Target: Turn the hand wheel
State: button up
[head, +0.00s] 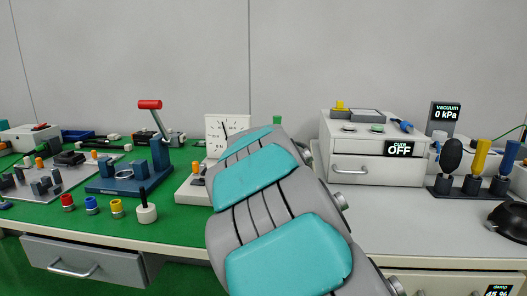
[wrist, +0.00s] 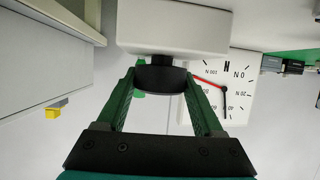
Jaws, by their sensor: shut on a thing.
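A short black round piece, which looks like the hand wheel (wrist: 160,78), sits against a white block (wrist: 172,30) in the upside-down wrist view. My gripper (wrist: 162,88) has its two green fingers on either side of this black piece and is shut on it. A white dial (wrist: 238,100) marked N, with a red needle, stands beside it. In the head view the dial (head: 218,129) stands behind a white base (head: 190,190), partly covered by my grey and teal arm. My arm hides the gripper and the hand wheel there.
A blue lever press (head: 130,176) with a red handle stands left of the dial, and several coloured knobs (head: 91,206) lie in front of it. A white drawer cabinet (head: 375,160) stands to the right. The grey bench top (head: 420,215) before it is mostly clear.

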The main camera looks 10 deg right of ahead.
jog(key=shift+f+n+y+b, duration=0.2)
jog(key=shift+n+y+b, duration=0.3)
jog(key=shift+y+b, duration=0.2)
jog(key=shift+n+b, duration=0.3)
jog(key=shift+n+y+b, duration=1.7)
jog(key=shift+n+y, duration=0.1)
jog(key=shift+y, duration=0.5)
jog(key=shift+r+n+g+y+b, duration=0.2)
jog(key=shift+n+g+y+b, duration=0.3)
jog(key=shift+n+y, duration=0.95)
jog(key=shift+n+g+y+p, duration=0.45)
jog(key=shift+n+g+y, duration=0.25)
jog(key=shift+n+y, duration=0.35)
jog(key=shift+r+n+g+y, duration=0.1)
jog(key=shift+n+g+y, duration=0.3)
jog(key=shift+y, duration=0.1)
jog(key=o, duration=1.4)
jog(key=shift+d, duration=0.1)
